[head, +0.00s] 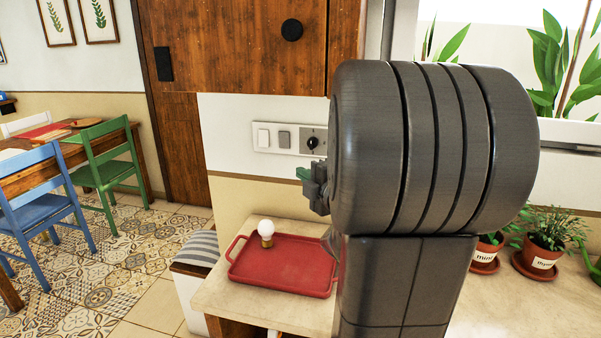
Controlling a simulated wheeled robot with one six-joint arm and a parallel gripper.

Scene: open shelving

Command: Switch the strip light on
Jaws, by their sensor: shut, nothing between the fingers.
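A wall plate carries a white rocker switch (263,137), a grey rocker switch (285,139) and a black round knob (312,142) on a grey square. Which of these belongs to the strip light I cannot tell, and no strip light shows. My gripper (303,174) is shut and empty, just below the knob side of the plate and apart from the switches in the picture. Its depth from the wall is hard to judge. My large dark arm link hides the wall to the right of the plate.
A red tray (275,286) with a small white bulb (266,228) on it stands on the counter (215,295) below. A wooden cabinet (235,45) hangs above the plate. Potted herbs (545,230) stand at the right. A dining table and chairs are at the far left.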

